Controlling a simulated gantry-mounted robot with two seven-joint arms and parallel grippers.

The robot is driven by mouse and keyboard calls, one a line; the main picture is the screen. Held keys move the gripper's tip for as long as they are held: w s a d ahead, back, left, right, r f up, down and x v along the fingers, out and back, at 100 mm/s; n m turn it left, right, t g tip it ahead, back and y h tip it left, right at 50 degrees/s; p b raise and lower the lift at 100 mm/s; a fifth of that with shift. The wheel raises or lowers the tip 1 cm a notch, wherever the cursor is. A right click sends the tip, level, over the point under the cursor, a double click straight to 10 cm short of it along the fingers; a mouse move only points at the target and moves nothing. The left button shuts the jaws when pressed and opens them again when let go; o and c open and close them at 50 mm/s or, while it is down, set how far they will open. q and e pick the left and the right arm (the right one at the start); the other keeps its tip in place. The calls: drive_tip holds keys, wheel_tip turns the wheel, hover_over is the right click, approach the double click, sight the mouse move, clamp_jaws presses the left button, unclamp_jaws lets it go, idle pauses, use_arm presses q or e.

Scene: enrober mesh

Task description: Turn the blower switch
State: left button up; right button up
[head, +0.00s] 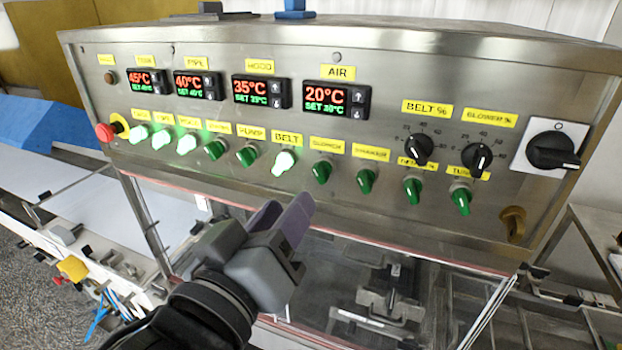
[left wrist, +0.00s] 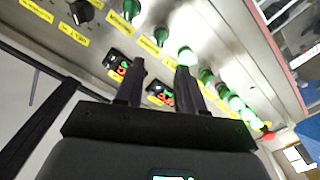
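The blower switch (head: 322,171) is a green knob on the steel control panel, unlit, below a yellow label (head: 327,143). The lit belt switch (head: 284,161) is on its left. My left gripper (head: 283,212) is in front of the panel, below the belt and blower switches, with its fingers pointing up toward them. In the left wrist view the panel looks upside down, and the two fingers (left wrist: 160,68) are apart with nothing between them. There the blower switch (left wrist: 162,36) is just beyond the fingertips, apparently untouched. My right gripper is not in view.
More green switches line the row, including the pump switch (head: 246,155) and vibrator switch (head: 366,180). Black dials (head: 419,149) and a large rotary switch (head: 553,150) are at the right. A red stop button (head: 105,131) is at the left. A clear-sided tunnel lies below the panel.

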sight(316, 172)
use_arm(q)
drive_tip(key=p+x, duration=0.2)
drive_tip(key=x, duration=0.7)
drive_tip(key=shift+w+d+f, duration=0.1)
drive_tip(key=shift+w+d, duration=0.05)
drive_tip(key=shift+w, duration=0.05)
drive_tip(key=shift+c, duration=0.3)
clamp_jaws()
